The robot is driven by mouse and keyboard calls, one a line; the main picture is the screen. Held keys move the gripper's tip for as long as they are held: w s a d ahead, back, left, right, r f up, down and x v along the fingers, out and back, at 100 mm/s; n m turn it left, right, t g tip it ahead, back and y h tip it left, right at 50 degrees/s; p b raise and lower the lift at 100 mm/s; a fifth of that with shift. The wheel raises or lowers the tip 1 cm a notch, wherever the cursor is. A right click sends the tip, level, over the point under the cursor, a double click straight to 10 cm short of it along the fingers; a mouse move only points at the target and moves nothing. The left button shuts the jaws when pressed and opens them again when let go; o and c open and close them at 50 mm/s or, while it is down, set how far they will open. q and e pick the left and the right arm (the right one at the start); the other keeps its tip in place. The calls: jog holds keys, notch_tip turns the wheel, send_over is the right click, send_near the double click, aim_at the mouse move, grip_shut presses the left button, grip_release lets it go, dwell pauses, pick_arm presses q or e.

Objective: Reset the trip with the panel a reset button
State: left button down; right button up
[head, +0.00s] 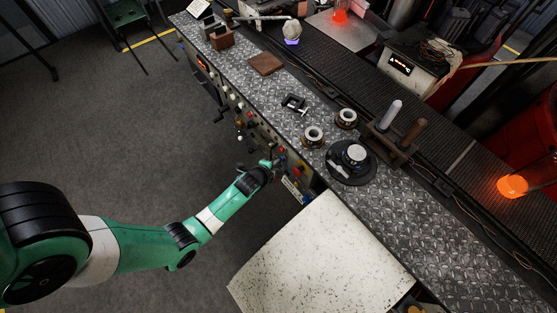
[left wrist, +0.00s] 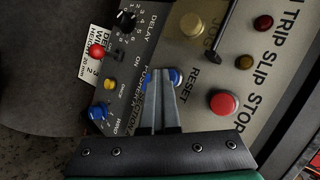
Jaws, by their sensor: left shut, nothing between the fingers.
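My left gripper (head: 271,167) is at the front panel of the bench in the head view. In the left wrist view its closed, empty fingers (left wrist: 160,72) point at a blue button (left wrist: 177,76) beside the word RESET. The fingers cover the middle of this button, and blue shows on both sides of them. I cannot tell whether the tips touch it or whether it is pressed. A dark red lamp (left wrist: 263,22) and an amber lamp (left wrist: 244,62) sit near the words TRIP and SLIP; neither looks brightly lit. My right gripper is not in view.
A pale speckled plate (head: 320,250) juts out right of the gripper.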

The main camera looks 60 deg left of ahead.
pick_arm(q)
jog(key=shift+w+r, duration=0.15)
jog(key=shift+r, duration=0.2)
jog(key=s+p, duration=0.1)
jog(key=s, duration=0.1)
jog(key=s+d+p, duration=0.1)
jog(key=s+p, duration=0.1)
jog(key=s, duration=0.1)
jog(key=shift+s+f, duration=0.15)
jog(key=shift+s, duration=0.15)
dwell(0.4)
